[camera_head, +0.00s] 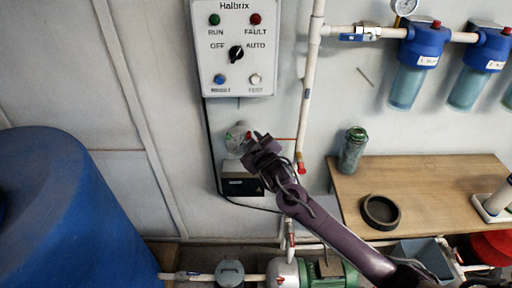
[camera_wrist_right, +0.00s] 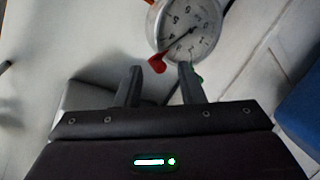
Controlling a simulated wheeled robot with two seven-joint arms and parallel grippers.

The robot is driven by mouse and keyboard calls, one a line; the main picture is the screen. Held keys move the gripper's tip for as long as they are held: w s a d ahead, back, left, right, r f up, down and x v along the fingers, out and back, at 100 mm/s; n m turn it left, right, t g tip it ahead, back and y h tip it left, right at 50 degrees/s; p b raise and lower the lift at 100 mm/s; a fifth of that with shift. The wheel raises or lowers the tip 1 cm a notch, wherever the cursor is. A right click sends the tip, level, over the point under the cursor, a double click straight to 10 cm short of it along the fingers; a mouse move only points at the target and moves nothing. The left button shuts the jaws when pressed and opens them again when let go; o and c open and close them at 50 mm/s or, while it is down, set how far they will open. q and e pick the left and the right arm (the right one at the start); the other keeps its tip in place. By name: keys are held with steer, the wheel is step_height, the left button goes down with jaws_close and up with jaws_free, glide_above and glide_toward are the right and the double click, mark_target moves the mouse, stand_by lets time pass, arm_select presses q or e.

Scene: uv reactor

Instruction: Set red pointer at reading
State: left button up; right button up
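A round gauge with a white dial (camera_wrist_right: 190,25) fills the top of the right wrist view, with a dark needle across its face. A red pointer tab (camera_wrist_right: 157,64) sticks out at the dial's lower left edge. My right gripper (camera_wrist_right: 160,72) is open, its two fingers apart, with the red tab between the fingertips and a gap showing on each side. In the head view the gauge (camera_head: 236,138) is on the wall, partly hidden by my right gripper (camera_head: 254,146). My left gripper is out of view.
A control box (camera_head: 234,50) hangs above the gauge, and a small dark box (camera_head: 240,184) is below it. A white vertical pipe (camera_head: 309,90) runs to the right. A wooden table (camera_head: 430,180) holds a green-topped jar (camera_head: 352,150) and a dark ring (camera_head: 381,212). A blue tank (camera_head: 70,220) stands left.

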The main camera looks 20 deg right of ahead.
steer(key=b+v, duration=0.1)
steer(key=v, duration=0.5)
steer(key=shift+s, duration=0.3)
steer(key=s+d+f+m+g+h, duration=0.1)
steer(key=s+d+f+g, duration=0.1)
steer(key=f, duration=0.9)
steer(key=s+d+f+g, duration=0.1)
steer(key=d+f+g, duration=0.15)
steer(key=f, duration=0.75)
steer(key=s+d+f+m+g, duration=0.1)
steer(key=s+f, duration=0.4)
steer(key=f, duration=0.3)
steer(key=s+d+f+m+g, duration=0.1)
steer(key=s+d+f+g, duration=0.1)
steer(key=s+f, duration=0.5)
steer(key=s+f+g, duration=0.2)
steer(key=s+f, duration=0.5)
steer(key=s, duration=0.5)
steer(key=s+a+f+m+g, duration=0.1)
steer(key=s+f+g, duration=0.1)
steer(key=s+f, duration=0.5)
steer(key=s+a+f+m+g, duration=0.1)
steer(key=s+f, duration=0.6)
steer(key=s, duration=1)
steer(key=shift+s+a+f+g+b, duration=0.2)
steer(key=shift+a+g+b, duration=0.1)
steer(key=shift+g, duration=0.55)
